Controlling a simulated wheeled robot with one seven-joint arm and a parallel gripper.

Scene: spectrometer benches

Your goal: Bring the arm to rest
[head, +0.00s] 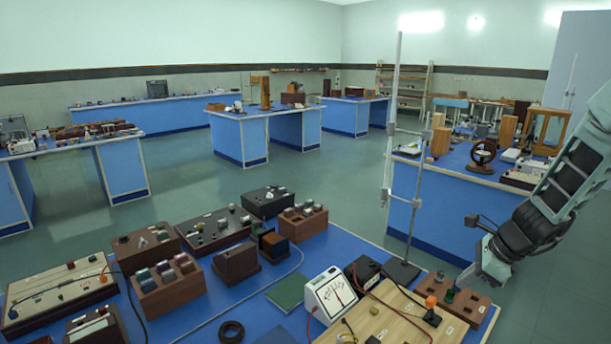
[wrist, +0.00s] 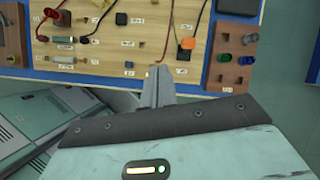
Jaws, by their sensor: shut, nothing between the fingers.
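My arm reaches in from the right edge of the head view, bent downward. My gripper (head: 468,283) hangs at the near right corner of the blue bench top. In the wrist view my gripper (wrist: 157,75) has its two fingers together with nothing between them. The fingers point toward the near edge of a pale wooden circuit board (wrist: 110,62). In the head view this board (head: 385,325) lies at the bottom right, and the gripper is close to its right side. I cannot tell the exact gap.
A brown block with coloured knobs (head: 462,308) sits beside the gripper. A metal stand (head: 402,270) rises behind it, and a white meter (head: 330,294) is to the left. Several wooden boxes crowd the blue bench (head: 205,325). Open floor (head: 570,300) lies on the right.

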